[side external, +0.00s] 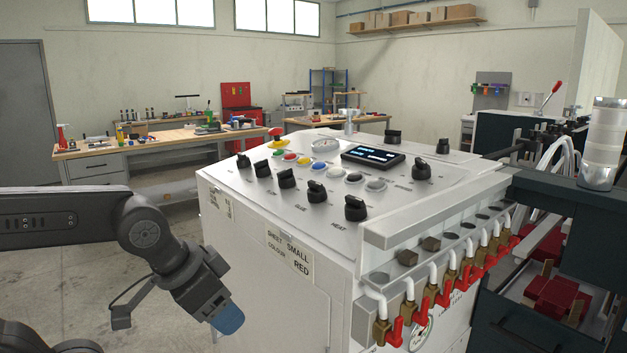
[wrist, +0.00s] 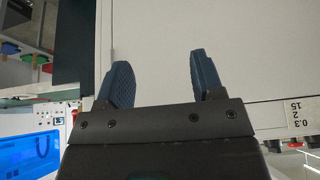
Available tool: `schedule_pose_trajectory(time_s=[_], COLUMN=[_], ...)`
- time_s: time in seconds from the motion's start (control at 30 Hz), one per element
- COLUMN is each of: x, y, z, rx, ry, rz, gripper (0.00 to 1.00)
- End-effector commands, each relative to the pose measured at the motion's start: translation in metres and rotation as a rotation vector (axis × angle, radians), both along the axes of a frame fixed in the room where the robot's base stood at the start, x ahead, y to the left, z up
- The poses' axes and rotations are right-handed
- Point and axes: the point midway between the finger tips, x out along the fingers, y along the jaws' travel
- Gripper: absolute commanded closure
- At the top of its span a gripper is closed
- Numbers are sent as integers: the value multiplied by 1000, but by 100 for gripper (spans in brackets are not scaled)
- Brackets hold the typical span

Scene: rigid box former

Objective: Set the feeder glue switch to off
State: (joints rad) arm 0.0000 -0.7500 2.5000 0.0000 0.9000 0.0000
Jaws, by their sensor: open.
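A white machine cabinet (side external: 285,305) carries a sloped control panel with several black rotary knobs. A small label in front of one black knob (side external: 317,191) seems to read "GLUE"; the lettering is small and I cannot tell its set position or whether it is the feeder's. The knob to its right (side external: 355,209) has a "HEAT" label. My gripper (side external: 228,320) is at the left of the cabinet, below panel height and apart from the knobs. In the wrist view my gripper (wrist: 157,78) has two blue fingers spread apart with nothing between them.
Brass valves with red handles (side external: 445,292) line the cabinet's right front edge. A dark display (side external: 373,156) and coloured buttons (side external: 304,160) sit on the panel. A dark machine frame (side external: 540,215) stands at right. Open floor (side external: 120,260) lies left of the cabinet.

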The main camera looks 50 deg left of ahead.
Motion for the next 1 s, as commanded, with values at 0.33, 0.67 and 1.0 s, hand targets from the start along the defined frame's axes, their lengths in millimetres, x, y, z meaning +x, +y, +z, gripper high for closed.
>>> schedule_pose_trajectory(time_s=[0.33, 0.67, 1.0], x=[0, 12, 84], y=[0, 1, 7], z=[0, 21, 141], rx=[0, 35, 260], ry=[0, 11, 108], rz=[0, -64, -547], gripper=[39, 39, 39])
